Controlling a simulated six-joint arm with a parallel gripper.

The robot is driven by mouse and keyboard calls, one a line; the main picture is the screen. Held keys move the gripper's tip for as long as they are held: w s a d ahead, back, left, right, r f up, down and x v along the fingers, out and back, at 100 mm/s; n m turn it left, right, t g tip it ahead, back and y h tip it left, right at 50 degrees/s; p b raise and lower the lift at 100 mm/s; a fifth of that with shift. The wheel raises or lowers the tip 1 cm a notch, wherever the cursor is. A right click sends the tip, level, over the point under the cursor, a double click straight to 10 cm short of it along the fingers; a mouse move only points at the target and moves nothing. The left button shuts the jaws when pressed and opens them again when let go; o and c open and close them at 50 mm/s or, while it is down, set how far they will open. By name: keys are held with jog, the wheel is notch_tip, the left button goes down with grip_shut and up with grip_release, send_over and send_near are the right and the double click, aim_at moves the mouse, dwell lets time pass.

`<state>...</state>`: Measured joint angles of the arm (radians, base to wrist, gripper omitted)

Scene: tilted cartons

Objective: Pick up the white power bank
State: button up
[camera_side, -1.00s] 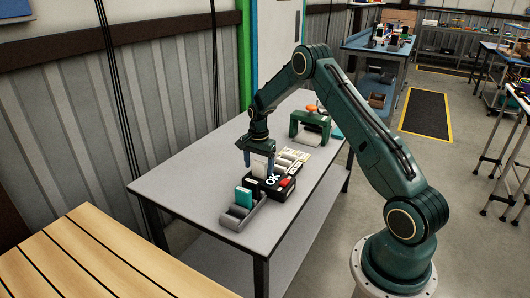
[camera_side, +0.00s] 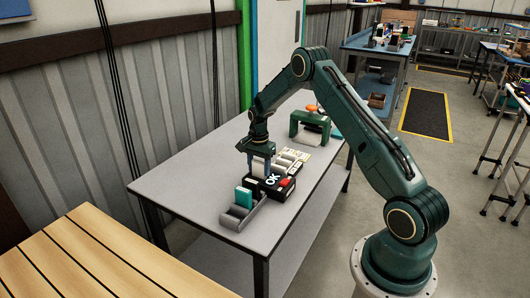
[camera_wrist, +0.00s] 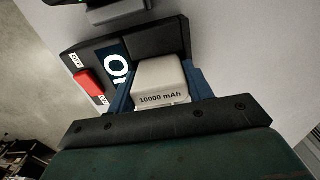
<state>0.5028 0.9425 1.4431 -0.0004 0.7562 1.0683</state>
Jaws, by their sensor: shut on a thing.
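The white power bank (camera_wrist: 160,80), marked "10000 mAh", stands between the two blue fingers of my gripper (camera_wrist: 161,72) in the wrist view. A finger lies along each side of it, and the gripper is shut on it.
The black box (camera_side: 275,189) has a red switch (camera_wrist: 88,84). A grey slotted rack (camera_side: 234,221) holding a teal item (camera_side: 243,197) stands in front of it. Pale slotted trays and a green arch (camera_side: 311,122) stand behind. The table's left side (camera_side: 190,187) is clear.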

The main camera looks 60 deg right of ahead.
jog(key=shift+r, duration=0.1)
notch_tip(320, 180, up, 20)
dwell(0.8)
dwell(0.5)
jog(key=s+d+f, duration=0.3)
jog(key=d+f, duration=0.8)
jog(key=f, duration=0.3)
jog(key=shift+d, duration=0.25)
jog(key=shift+s+f, duration=0.1)
jog(key=shift+f, duration=3.15)
jog(key=shift+f, duration=0.25)
